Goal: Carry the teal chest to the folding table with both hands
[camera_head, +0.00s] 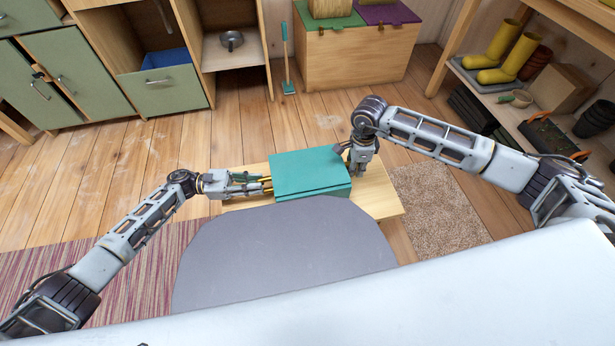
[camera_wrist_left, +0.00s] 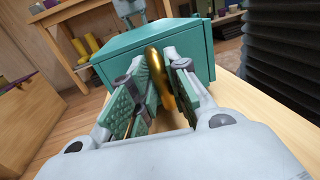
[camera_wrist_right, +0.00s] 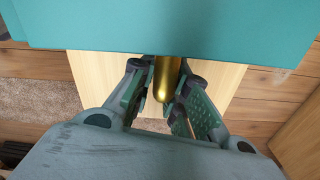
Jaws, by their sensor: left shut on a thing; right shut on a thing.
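The teal chest (camera_head: 308,172) is closed and level, over a light wooden tabletop (camera_head: 378,198) in the head view. I cannot tell whether it rests on the wood or is just above it, or whether this is the folding table. My left gripper (camera_head: 266,184) is at the chest's left end, shut on a brass handle (camera_wrist_left: 158,78), seen in the left wrist view. My right gripper (camera_head: 350,166) points down at the chest's right end, shut on the other brass handle (camera_wrist_right: 166,78), seen in the right wrist view.
A wooden box (camera_head: 358,62) with green and purple lids stands at the back. Green-fronted cabinets (camera_head: 75,85) are at the back left. A shelf unit with yellow boots (camera_head: 500,58) is at the right. A brown mat (camera_head: 437,205) and a striped rug (camera_head: 150,245) lie on the floor.

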